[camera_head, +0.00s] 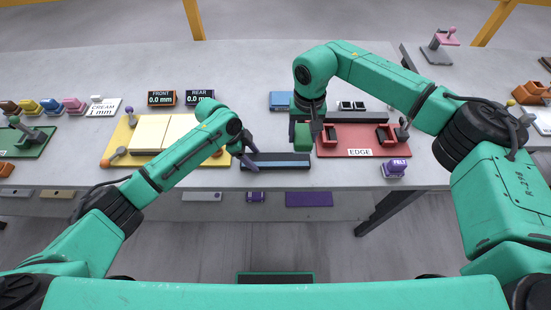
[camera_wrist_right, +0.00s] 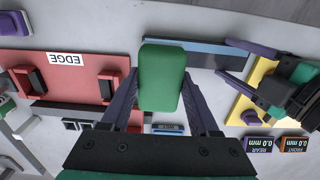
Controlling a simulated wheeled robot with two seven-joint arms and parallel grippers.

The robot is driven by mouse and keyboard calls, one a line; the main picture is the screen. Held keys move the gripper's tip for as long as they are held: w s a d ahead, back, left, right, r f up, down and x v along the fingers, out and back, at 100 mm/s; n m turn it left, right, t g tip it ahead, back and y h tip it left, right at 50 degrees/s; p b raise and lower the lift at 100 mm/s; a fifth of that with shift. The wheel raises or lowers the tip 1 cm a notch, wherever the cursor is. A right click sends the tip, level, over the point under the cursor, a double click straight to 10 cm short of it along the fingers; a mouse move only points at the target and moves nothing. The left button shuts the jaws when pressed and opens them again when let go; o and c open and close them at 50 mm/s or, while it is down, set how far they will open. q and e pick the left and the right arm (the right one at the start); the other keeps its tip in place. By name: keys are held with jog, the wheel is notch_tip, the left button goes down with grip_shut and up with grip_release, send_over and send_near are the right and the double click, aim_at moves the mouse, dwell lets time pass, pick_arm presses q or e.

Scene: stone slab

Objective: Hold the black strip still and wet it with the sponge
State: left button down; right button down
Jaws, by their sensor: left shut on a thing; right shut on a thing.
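The black strip (camera_head: 285,161) lies along the near edge of the slab, with a bluish band on it. In the right wrist view the strip (camera_wrist_right: 205,52) runs across the top. My left gripper (camera_head: 246,155) is shut on its left end; the fingers also show in the right wrist view (camera_wrist_right: 234,64). My right gripper (camera_head: 302,123) is shut on the green sponge (camera_head: 302,138), held at the strip's far side. In the right wrist view the sponge (camera_wrist_right: 162,78) overlaps the strip; I cannot tell whether they touch.
The red EDGE fixture (camera_head: 350,140) stands to the right, with a purple FELT block (camera_head: 395,168) near it. A yellow board (camera_head: 122,135) is to the left. A blue tray (camera_head: 281,100) and a dark bar (camera_head: 365,117) lie behind. Two readouts (camera_head: 161,98) stand at back left.

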pick_arm(q)
jog(key=shift+s+f, duration=0.1)
jog(key=shift+f, duration=0.05)
grip_release()
jog(key=v, duration=1.2)
jog(key=shift+d, duration=0.1)
